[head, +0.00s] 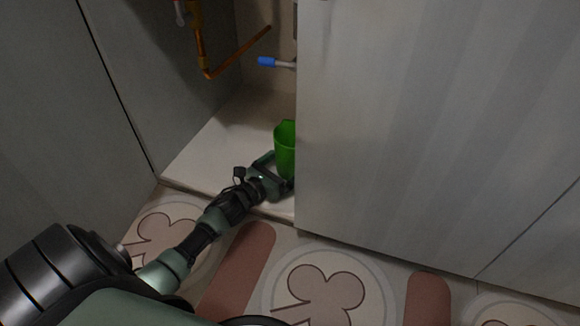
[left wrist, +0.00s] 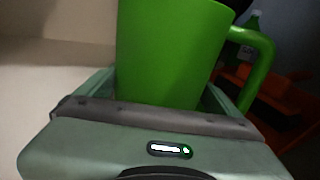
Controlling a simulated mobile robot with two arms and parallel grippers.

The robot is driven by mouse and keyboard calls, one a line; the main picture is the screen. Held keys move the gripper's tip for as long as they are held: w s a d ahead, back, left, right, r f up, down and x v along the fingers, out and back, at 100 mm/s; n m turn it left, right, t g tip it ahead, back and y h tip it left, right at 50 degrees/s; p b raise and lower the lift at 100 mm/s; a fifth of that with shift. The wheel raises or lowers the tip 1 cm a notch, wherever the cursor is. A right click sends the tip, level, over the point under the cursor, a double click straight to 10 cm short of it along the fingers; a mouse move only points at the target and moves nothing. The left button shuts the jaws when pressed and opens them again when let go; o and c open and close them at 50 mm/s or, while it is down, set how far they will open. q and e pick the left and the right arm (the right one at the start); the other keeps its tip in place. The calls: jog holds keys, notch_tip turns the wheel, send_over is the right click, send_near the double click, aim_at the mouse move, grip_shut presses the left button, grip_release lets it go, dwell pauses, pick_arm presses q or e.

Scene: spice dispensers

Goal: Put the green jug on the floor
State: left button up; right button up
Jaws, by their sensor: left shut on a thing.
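The green jug (head: 285,146) stands upright on the light bottom board inside the open cabinet, partly hidden by the cabinet door on its right. My left gripper (head: 280,172) reaches in at the jug's lower part and is shut on it. In the left wrist view the jug (left wrist: 168,50) fills the space between the two fingers, with its handle (left wrist: 262,65) on the right. The patterned floor (head: 330,252) lies in front of the cabinet. My right gripper is in neither view.
The cabinet door (head: 430,120) blocks the right side close beside the jug. Copper pipes (head: 208,52) and a blue-handled valve (head: 267,62) are at the back of the cabinet. The cabinet board (head: 205,155) is bare to the left of the jug. The visible floor is clear of objects.

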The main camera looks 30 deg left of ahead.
pick_arm(q)
jog(key=shift+r, duration=0.15)
jog(key=o, duration=1.1)
jog(key=shift+f, duration=0.2)
jog(key=shift+o, duration=0.2)
jog(key=shift+r, duration=0.25)
jog(key=s+p, duration=0.1)
jog(key=s, duration=0.2)
jog(key=s+a+p, duration=0.1)
jog(key=s+p, duration=0.1)
jog(key=s, duration=0.2)
jog(key=s+p, duration=0.2)
jog(key=s, duration=0.1)
jog(key=shift+s+a, duration=0.3)
jog(key=shift+s+a+f, duration=0.1)
jog(key=shift+s+a, duration=0.05)
jog(key=shift+s, duration=0.5)
